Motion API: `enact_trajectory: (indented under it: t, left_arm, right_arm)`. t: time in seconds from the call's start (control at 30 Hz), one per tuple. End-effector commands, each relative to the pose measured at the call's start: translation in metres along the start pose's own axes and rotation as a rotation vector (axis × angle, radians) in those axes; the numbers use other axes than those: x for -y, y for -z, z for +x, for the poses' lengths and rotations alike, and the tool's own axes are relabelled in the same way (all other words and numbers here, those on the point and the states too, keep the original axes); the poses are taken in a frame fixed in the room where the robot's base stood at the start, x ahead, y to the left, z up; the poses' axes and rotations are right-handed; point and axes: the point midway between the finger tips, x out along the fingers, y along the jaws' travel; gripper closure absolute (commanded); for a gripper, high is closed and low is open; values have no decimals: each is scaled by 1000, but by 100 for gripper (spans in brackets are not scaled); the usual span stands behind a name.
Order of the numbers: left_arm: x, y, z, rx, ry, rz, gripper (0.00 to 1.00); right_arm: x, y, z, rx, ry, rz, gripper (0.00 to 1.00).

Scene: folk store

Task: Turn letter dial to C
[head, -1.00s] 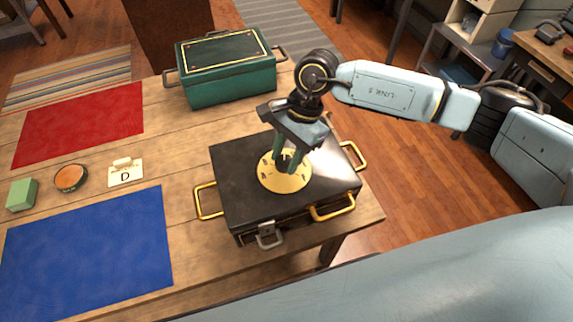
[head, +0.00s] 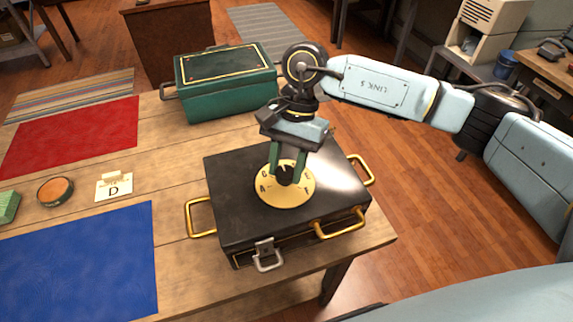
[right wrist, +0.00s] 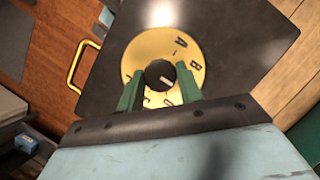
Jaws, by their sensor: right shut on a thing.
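A black case (head: 235,190) with gold handles stands on the wooden table. On its lid is a brass letter dial (head: 285,200) with a dark knob (head: 287,176) at its centre. My right gripper (head: 288,168) comes down from above, its green fingers on either side of the knob and shut on it. In the right wrist view, the knob (right wrist: 158,74) has a pale pointer mark toward the lower right. A and B read clearly on the dial (right wrist: 140,54); other letters are partly hidden by the fingers. My left gripper is not in view.
A green chest (head: 225,85) stands behind. Red (head: 75,135) and blue (head: 80,265) mats lie at left.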

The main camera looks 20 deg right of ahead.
Motion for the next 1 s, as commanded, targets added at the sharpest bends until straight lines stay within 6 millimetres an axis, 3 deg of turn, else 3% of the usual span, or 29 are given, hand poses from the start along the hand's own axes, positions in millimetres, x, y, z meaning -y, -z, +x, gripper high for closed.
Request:
enact_trajectory:
  t: [0.13,0.17,0.33,0.67,0.87,1.0]
  left_arm:
    - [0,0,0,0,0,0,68]
    - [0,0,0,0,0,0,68]
    - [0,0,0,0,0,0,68]
    - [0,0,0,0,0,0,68]
    - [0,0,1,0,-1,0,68]
    - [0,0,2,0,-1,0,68]
  right_arm:
    - [0,0,-1,-1,1,1,87]
    - [0,0,-1,-1,1,1,63]
    - [0,0,-1,-1,1,1,42]
    - [0,0,-4,-1,2,2,42]
    - [1,1,-34,-3,4,2,42]
    - [1,1,-66,-4,5,2,42]
